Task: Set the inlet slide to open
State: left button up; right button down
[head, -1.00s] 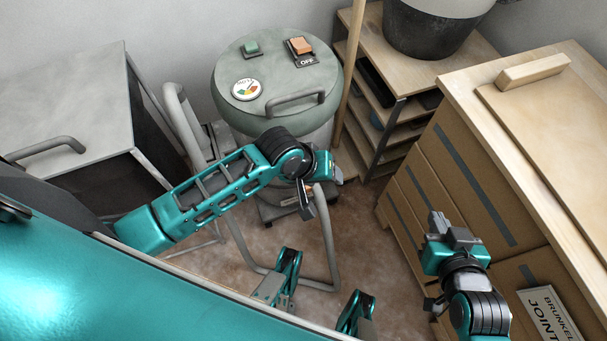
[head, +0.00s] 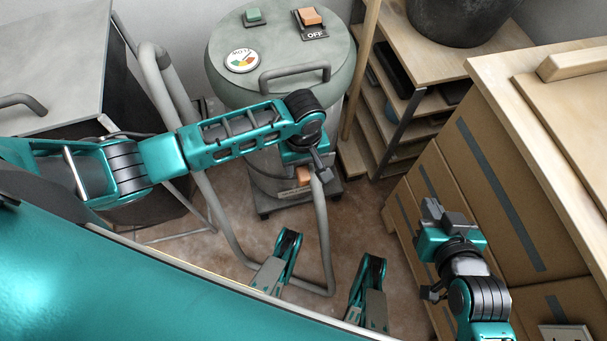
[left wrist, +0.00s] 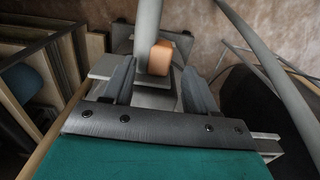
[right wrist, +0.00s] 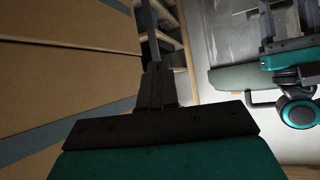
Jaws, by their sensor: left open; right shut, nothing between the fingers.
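The grey drum-shaped machine (head: 240,85) stands against the wall, with a handle, a round dial, a green switch and an orange switch marked OFF on its lid. Low on its front, an orange block (head: 303,175), which looks like the inlet slide's knob, sits beside the grey hose (head: 321,215). My left gripper (head: 320,172) is right at the block, partly covering it.
Cardboard boxes (head: 500,190) and a wooden bench (head: 530,100) stand close by my right arm. A shelf unit (head: 395,130) stands behind, beside a wooden pole (head: 362,70). A grey cabinet (head: 60,60) is at the left. The hose loops over the floor.

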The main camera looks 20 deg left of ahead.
aim_at(303, 173)
pick_arm(q)
notch_tip(303, 173, down, 4)
jog(key=shift+f+b, duration=0.1)
jog(key=shift+b, duration=0.65)
grip_shut()
